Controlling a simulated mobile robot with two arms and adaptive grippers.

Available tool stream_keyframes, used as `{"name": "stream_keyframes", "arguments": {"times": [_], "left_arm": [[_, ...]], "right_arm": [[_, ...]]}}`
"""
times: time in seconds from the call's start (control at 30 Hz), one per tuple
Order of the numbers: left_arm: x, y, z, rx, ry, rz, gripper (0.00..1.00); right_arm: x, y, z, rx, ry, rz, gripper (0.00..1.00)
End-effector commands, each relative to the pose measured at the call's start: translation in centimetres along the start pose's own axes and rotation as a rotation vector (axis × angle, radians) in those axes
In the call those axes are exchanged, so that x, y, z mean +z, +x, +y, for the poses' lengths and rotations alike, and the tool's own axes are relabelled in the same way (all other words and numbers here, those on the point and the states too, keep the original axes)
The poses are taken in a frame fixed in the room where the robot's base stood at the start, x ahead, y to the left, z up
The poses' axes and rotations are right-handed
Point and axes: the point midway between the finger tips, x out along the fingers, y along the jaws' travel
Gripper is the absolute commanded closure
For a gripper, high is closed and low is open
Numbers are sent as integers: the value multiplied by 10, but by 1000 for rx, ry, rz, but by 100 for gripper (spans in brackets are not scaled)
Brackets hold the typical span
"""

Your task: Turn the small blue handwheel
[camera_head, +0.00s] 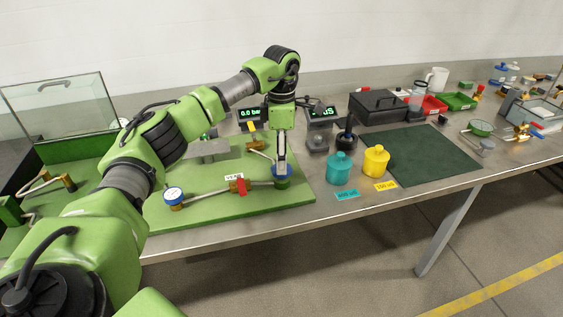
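The small blue handwheel (276,173) is on the right end of the pipe line on the green board (215,216). Only bits of its blue rim show around my fingers. My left gripper (283,171) points straight down at it, with the fingertips at the wheel. I cannot tell whether they touch or grip it. The fingers look close together, but the gap between them is not clear. My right gripper is not in view.
On the board are a blue-rimmed gauge (173,195), a red valve handle (241,186) and a yellow handle (252,129). Right of the board stand a teal bottle (339,170) and a yellow bottle (376,162). A dark green mat (430,160) lies bare beyond them.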

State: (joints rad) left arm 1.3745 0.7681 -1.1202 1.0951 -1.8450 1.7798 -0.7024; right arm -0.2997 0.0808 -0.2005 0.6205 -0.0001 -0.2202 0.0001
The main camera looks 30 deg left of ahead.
Motion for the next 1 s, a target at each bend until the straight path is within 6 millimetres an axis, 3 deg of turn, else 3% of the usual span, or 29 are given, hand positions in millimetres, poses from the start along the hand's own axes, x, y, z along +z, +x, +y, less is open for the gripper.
{"name": "stream_keyframes", "arguments": {"times": [0.2,0.57,0.73,1.0], "left_arm": [[0,25,0,-1,-1,0,43],[0,31,0,0,-1,-1,43],[0,31,0,0,-1,-1,82],[0,30,0,-1,-12,-1,82]], "right_arm": [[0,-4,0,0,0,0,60],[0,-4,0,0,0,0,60],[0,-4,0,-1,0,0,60],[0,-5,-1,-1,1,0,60]]}}
